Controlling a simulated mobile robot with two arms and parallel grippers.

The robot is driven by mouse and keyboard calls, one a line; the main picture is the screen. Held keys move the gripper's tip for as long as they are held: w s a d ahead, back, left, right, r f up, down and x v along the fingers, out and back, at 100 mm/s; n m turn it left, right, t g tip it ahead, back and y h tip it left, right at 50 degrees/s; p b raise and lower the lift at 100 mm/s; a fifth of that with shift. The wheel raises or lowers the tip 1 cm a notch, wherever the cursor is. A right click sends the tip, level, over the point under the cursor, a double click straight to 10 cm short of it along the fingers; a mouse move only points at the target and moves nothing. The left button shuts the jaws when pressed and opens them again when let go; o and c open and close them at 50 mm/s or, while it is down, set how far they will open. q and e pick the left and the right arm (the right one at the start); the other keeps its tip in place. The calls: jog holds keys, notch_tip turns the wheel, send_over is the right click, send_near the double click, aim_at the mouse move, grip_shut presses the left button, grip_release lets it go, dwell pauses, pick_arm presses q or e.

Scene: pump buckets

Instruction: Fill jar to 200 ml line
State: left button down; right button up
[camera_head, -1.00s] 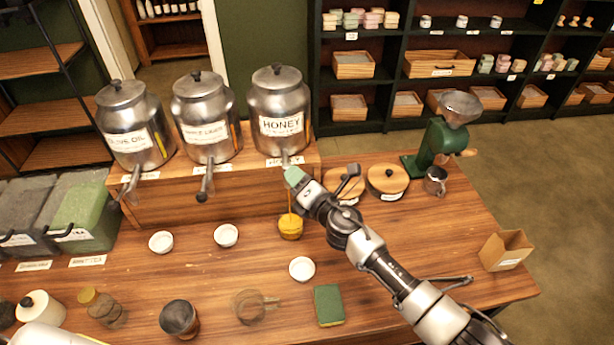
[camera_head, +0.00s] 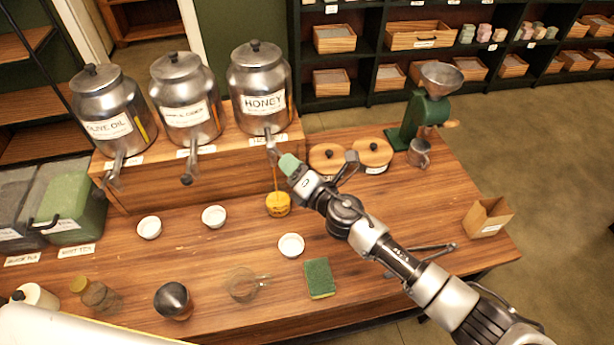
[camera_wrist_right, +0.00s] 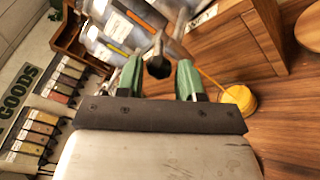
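The honey dispenser (camera_head: 259,88) stands on the wooden riser, its metal tap (camera_head: 271,148) pointing forward. A thin amber stream (camera_head: 275,178) runs from the tap into a jar with yellow-amber contents (camera_head: 278,205) on the table; the stream also shows in the right wrist view (camera_wrist_right: 210,79). The jar also shows in the right wrist view (camera_wrist_right: 243,99). Its 200 ml line and exact level are too small to read. My right gripper (camera_head: 287,162) is just right of the tap. Its green fingertips (camera_wrist_right: 160,78) are apart, with a dark rounded tap end showing between them. My left gripper is out of view.
Two more dispensers (camera_head: 185,98) (camera_head: 112,112) stand left of the honey. White bowls (camera_head: 214,217) (camera_head: 291,245), a glass cup (camera_head: 242,285) and a green sponge (camera_head: 319,278) lie in front. Wooden lids (camera_head: 372,153) and a green grinder (camera_head: 424,108) are at the right.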

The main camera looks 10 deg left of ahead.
jog(key=v, duration=0.6)
jog(key=shift+s+d, duration=0.2)
jog(key=shift+s, duration=0.05)
jog(key=shift+r, duration=0.1)
